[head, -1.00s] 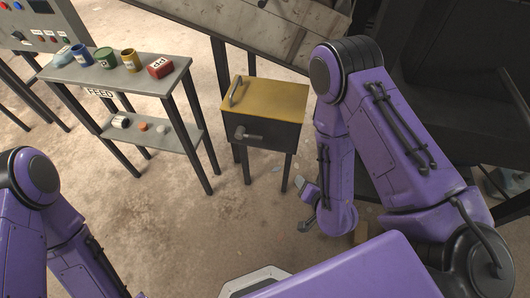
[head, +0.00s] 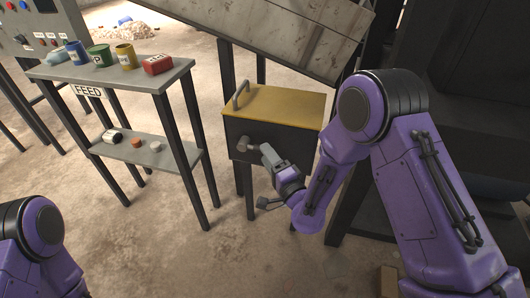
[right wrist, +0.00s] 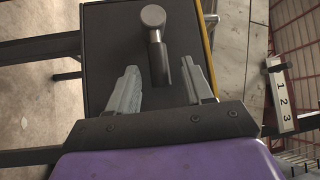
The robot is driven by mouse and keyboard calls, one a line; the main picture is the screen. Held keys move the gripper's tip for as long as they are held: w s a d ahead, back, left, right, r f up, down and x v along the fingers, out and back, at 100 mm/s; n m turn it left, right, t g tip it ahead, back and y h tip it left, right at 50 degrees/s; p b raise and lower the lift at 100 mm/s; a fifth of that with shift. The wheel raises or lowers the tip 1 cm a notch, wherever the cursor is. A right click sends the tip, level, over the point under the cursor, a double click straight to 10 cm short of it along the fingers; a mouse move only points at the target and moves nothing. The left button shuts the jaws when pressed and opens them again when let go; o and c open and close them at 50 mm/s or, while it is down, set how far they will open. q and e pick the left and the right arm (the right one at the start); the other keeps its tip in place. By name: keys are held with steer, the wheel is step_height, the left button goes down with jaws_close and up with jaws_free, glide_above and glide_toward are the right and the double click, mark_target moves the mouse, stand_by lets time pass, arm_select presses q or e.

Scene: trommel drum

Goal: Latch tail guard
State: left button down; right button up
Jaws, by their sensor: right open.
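The tail guard (head: 278,103) is a dark box with a yellow lid and a grey bar handle on top; the lid lies closed. Its latch handle (head: 246,145) is a short grey bar with a rounded end on the front face. My right gripper (head: 267,152) is at that front face, its fingertips close to the latch. In the right wrist view the latch handle (right wrist: 154,20) points between the two open fingers (right wrist: 161,68); gaps show on both sides, and whether either finger touches it is unclear. My left gripper is out of view.
A FEED table (head: 115,72) with several coloured cups and a red block (head: 157,64) stands at the left, with a lower shelf (head: 150,158). A slanted chute (head: 290,30) rises behind the guard. Open floor lies in front. A 1 2 3 plate (right wrist: 281,97) shows in the right wrist view.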

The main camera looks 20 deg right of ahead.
steer(key=shift+x, duration=1.05)
jaws_close()
